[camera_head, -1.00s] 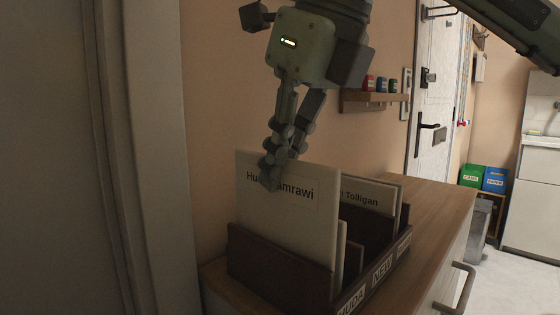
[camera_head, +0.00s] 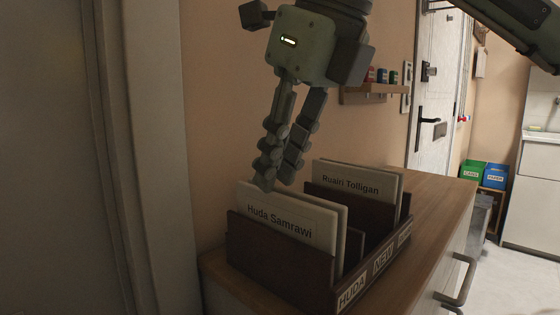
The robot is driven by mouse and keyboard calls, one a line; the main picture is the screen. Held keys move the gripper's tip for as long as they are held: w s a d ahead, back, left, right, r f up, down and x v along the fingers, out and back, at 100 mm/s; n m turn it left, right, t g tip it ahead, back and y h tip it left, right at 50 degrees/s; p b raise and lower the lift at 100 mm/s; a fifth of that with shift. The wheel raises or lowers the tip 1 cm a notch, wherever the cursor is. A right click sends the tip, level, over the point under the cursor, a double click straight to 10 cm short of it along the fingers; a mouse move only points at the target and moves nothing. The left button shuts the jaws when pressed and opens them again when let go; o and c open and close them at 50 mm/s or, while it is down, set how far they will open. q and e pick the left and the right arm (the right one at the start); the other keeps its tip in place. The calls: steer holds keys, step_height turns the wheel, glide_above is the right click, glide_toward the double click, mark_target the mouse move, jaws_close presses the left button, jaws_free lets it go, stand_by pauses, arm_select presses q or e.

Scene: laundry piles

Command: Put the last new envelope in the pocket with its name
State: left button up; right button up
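A dark wooden sorter (camera_head: 280,262) stands on the cabinet top, with pockets labelled HUDA at the front, NEW in the middle, and a third whose label is too small to read. A white envelope reading "Huda Samrawi" (camera_head: 290,226) stands low in the front HUDA pocket, with another pale envelope edge just behind it. An envelope reading "Ruairi Tolligan" (camera_head: 350,185) stands in the back pocket. No envelope shows in the NEW pocket, though its bottom is hidden. My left gripper is not in view.
The wooden cabinet top (camera_head: 440,190) is clear to the right of the sorter. A wall shelf (camera_head: 375,95) with small coloured items hangs behind. A door frame is close on the left.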

steer(key=shift+o, duration=0.7)
steer(key=shift+r, duration=0.2)
steer(key=v, duration=1.1)
steer(key=shift+r, duration=0.25)
steer(key=shift+s+d, duration=0.1)
